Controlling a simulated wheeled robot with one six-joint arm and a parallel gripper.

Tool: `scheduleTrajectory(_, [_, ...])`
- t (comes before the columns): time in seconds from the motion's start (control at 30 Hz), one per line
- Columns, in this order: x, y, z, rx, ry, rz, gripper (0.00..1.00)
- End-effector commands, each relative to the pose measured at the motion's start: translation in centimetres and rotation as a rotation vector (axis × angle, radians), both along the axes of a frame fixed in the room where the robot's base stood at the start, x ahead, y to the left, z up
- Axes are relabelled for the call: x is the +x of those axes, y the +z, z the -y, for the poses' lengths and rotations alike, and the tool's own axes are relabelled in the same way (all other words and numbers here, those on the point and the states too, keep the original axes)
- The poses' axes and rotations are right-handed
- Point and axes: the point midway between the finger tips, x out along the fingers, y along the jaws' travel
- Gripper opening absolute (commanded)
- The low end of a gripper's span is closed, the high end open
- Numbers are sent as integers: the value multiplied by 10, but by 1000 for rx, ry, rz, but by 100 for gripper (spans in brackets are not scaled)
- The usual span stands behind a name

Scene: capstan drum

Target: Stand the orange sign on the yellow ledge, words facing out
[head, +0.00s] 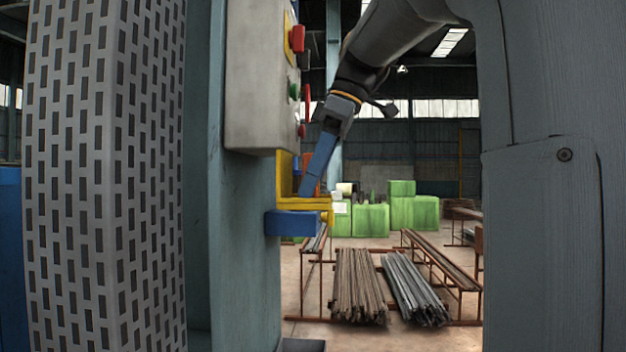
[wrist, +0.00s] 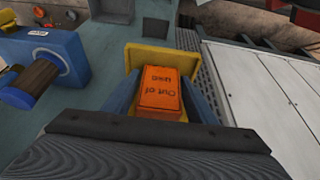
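The orange sign (wrist: 160,88) shows in the wrist view with the words "Out of use" upside down on the face towards that camera. My gripper (wrist: 160,82) has a blue finger on each side of it, and the fingers appear shut on its edges. The yellow ledge (wrist: 146,55) lies behind and around the sign. In the head view my gripper (head: 308,192) reaches down to the yellow ledge (head: 302,204). Only a strip of the orange sign (head: 309,176) shows there beside my finger. Whether its foot rests on the ledge is hidden.
A grey control box (head: 255,85) with red and green knobs hangs above the ledge. A blue block (head: 292,223) sits under the ledge. In the wrist view a blue part with a brown knob (wrist: 38,76) stands left.

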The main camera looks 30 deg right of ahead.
Motion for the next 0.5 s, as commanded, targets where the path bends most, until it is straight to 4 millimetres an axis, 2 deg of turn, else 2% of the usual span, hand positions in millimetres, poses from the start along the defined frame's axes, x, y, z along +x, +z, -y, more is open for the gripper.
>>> scheduleTrajectory(0.3, [0,3,0,0,0,0,51])
scheduleTrajectory(0.5, [-3,21,8,-1,-2,3,51])
